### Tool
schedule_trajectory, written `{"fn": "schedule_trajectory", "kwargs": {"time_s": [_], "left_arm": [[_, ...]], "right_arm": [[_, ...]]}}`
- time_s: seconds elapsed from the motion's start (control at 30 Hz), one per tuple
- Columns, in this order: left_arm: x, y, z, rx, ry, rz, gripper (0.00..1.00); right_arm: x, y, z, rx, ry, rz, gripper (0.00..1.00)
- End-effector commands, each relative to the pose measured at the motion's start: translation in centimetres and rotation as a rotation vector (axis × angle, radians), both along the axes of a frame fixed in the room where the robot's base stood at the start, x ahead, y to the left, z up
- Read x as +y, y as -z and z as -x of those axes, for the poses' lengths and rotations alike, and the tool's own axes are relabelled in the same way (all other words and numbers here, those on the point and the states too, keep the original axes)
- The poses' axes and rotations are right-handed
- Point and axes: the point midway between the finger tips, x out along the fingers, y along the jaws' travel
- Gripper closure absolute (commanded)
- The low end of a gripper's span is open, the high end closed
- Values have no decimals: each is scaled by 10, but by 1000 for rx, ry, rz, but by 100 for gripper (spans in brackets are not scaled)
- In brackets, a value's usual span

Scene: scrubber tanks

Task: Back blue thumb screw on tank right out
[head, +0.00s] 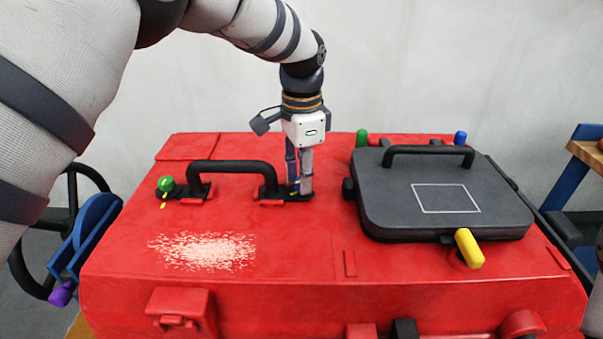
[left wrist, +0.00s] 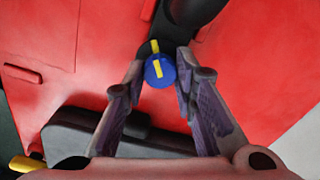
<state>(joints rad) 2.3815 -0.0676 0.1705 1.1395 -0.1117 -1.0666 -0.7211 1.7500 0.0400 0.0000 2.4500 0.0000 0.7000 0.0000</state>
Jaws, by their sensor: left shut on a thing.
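The blue thumb screw (left wrist: 160,73) has a yellow stripe and sits on the black foot of the carry handle, at the handle's right end in the head view. My left gripper (head: 299,188) points straight down there, and its fingers mostly hide the screw in that view. In the left wrist view the fingertips (left wrist: 161,68) are on both sides of the blue head, shut on it. The yellow stripe lines up roughly with a yellow mark on the black foot behind it. The red tank (head: 300,235) carries the handle. My right gripper is not in view.
A black handle (head: 232,166) arches left of my gripper, with a green screw (head: 166,184) at its far end. A dark lid (head: 400,205) with a yellow latch (head: 469,248) lies to the right. Green (head: 361,138) and blue (head: 460,137) knobs stand behind it.

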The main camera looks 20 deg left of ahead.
Motion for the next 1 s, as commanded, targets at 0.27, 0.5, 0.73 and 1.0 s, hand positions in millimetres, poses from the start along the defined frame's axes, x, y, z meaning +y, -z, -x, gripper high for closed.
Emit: {"fn": "schedule_trajectory", "kwargs": {"time_s": [0.27, 0.5, 0.73, 1.0], "left_arm": [[0, 7, 3, 15, -258, -3, 100], [-1, 8, 3, 16, -486, -3, 100], [-1, 8, 3, 17, -704, -4, 100], [-1, 8, 3, 17, -960, -6, 100]], "right_arm": [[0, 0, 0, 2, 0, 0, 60], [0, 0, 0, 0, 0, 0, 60], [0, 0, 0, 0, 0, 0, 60], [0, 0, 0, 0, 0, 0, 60]]}}
